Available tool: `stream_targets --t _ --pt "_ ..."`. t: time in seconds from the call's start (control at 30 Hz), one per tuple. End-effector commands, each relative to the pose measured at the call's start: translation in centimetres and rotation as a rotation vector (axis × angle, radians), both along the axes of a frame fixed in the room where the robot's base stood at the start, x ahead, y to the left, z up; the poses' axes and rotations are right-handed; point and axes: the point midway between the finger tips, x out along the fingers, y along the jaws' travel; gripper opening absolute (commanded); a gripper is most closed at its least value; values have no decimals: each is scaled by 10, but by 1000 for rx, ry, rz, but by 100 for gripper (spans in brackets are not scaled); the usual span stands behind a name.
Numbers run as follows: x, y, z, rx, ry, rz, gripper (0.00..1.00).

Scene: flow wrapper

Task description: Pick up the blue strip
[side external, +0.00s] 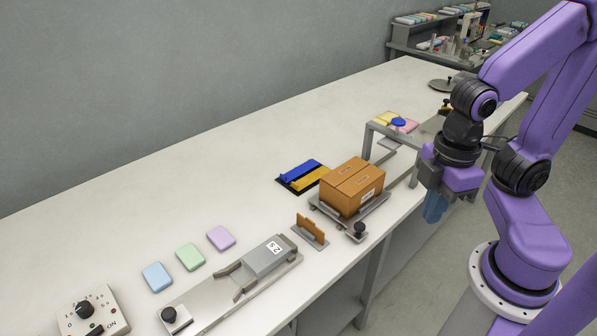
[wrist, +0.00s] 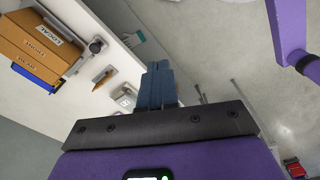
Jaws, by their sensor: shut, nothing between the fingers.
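The blue strip (side external: 298,170) lies beside a yellow strip (side external: 311,178) on a small black tray (side external: 284,184) on the table, left of the cardboard box. In the wrist view part of the blue strip (wrist: 34,78) shows at the left edge, partly hidden by the box. My gripper (side external: 434,208) hangs past the table's front edge, to the right of the box and well apart from the strip. Its blue fingers (wrist: 157,85) are shut together with nothing between them.
The cardboard box (side external: 352,187) stands on a metal stand between my gripper and the strip. A grey frame (side external: 372,140) rises behind it. The table's back left is clear.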

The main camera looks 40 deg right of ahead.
Motion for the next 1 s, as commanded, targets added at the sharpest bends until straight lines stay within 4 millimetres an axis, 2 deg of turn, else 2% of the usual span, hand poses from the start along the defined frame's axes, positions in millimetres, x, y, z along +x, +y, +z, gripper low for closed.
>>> stream_targets --t 0.03,0.1,0.2,0.47,0.57,0.63,0.77,1.0 --pt "0 0 0 0 0 0 10" --pt "0 0 0 0 0 0 33" --pt "0 0 0 0 0 0 60" --pt "0 0 0 0 0 -2 60" --pt "8 5 2 -4 -3 -36 60" --pt "19 13 5 -9 -6 -92 60" --pt "56 35 12 -26 -20 -274 60" --pt "142 73 21 -60 -61 -678 60"
